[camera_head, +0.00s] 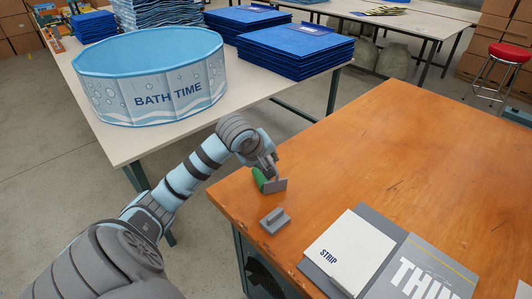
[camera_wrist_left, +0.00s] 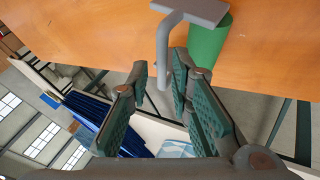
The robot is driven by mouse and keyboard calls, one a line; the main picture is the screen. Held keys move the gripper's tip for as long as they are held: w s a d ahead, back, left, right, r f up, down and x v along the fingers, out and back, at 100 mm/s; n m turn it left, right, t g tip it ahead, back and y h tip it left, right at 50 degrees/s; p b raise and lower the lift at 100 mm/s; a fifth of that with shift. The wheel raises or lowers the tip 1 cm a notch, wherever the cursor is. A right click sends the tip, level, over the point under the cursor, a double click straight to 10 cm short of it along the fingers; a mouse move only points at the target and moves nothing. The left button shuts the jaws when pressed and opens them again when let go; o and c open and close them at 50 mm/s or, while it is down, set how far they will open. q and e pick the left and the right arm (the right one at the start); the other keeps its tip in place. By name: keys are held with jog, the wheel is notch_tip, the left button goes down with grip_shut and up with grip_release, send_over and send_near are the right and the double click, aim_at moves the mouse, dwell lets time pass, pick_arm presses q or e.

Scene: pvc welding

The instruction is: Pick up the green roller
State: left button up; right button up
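The green roller (camera_head: 260,179) stands on the orange wooden table near its left edge, with a grey frame and plate (camera_head: 275,186) beside it. In the left wrist view the green roller (camera_wrist_left: 208,42) is just beyond the fingertips, toward the right. Its grey bent handle (camera_wrist_left: 162,55) reaches down into the gap between the fingers in the picture. My left gripper (camera_head: 270,168) is at the roller, partly hiding it from the head camera. In the left wrist view my left gripper (camera_wrist_left: 158,75) has its teal-padded fingers apart. I cannot tell whether they touch the handle. My right gripper is not in view.
A grey block with a raised handle (camera_head: 275,220) lies in front of the roller. A white STRIP booklet (camera_head: 348,250) and a grey THIN folder (camera_head: 425,272) lie to the right. A blue BATH TIME tub (camera_head: 155,85) stands on the neighbouring table. The wooden table's far right is clear.

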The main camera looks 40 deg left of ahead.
aim_at(271, 162)
pick_arm(q)
jog(key=x, duration=0.4)
jog(key=shift+w+a+f+b, duration=0.1)
jog(key=shift+a+f+b, duration=0.1)
jog(key=shift+a+b, duration=0.1)
jog(key=c, duration=0.5)
grip_shut()
notch_tip(271, 162, up, 20)
jog(key=p, duration=0.4)
jog(key=shift+d, duration=0.1)
